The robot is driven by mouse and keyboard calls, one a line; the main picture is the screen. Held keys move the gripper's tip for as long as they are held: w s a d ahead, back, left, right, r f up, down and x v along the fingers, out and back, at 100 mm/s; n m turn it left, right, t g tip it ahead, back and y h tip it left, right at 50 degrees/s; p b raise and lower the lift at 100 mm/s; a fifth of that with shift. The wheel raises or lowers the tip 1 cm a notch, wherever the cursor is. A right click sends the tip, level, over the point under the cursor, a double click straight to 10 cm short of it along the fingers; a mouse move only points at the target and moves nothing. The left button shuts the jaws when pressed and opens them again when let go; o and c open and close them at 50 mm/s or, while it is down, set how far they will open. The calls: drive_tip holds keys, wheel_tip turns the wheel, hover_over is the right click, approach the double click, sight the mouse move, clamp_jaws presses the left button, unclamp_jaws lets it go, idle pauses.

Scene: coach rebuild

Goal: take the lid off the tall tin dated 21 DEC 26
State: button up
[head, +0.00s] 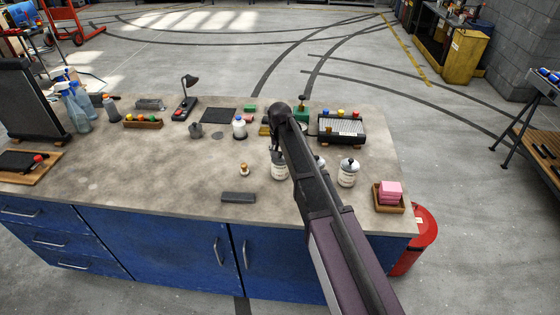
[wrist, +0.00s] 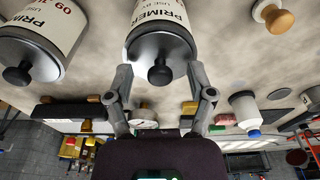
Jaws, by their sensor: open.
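Several white-labelled tins with grey lids and black knobs stand on the bench. One tin (head: 279,172) is right under my gripper (head: 276,146), another (head: 348,173) is to its right, and one between them is mostly hidden by my arm. In the wrist view, my gripper (wrist: 160,72) is open, its fingers either side of the near tin's lid (wrist: 160,50) and knob (wrist: 159,75). I cannot tell whether they touch it. That tin's label (wrist: 160,10) reads PRIMER, USE BY; its date is cut off. A neighbouring tin (wrist: 40,30) shows a partial date starting 09.
A wooden-topped stamp-like item (head: 243,170) and a dark grey block (head: 238,197) lie left of and in front of the near tin. A white bottle with a blue cap (head: 239,128) stands behind. A tray of pink blocks (head: 390,193) is at the right edge. The bench's left middle is clear.

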drive_tip(key=shift+f, duration=0.1)
idle(0.5)
clamp_jaws()
